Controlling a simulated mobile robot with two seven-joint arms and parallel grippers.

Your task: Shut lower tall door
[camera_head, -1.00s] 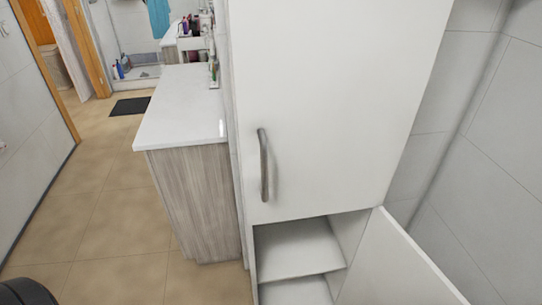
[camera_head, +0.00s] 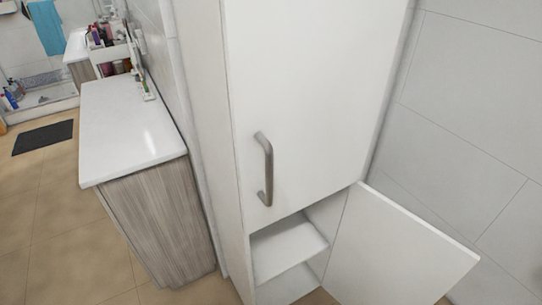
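The lower tall door (camera_head: 392,251) is a plain white panel, swung wide open to the right of the tall white cabinet. It is hinged on the cabinet's right side, and its lower part is cut off by the picture's bottom edge. The open lower compartment shows a white shelf (camera_head: 286,246). The upper door (camera_head: 300,95) is shut and has a grey curved handle (camera_head: 265,168) near its lower left. No handle shows on the visible face of the lower door. Neither gripper is in view.
A low wood-grain cabinet with a white top (camera_head: 125,128) stands left of the tall cabinet. A tiled wall (camera_head: 470,110) is close on the right, behind the open door. Tan floor (camera_head: 60,230) is clear at the left, with a dark mat (camera_head: 43,137) farther back.

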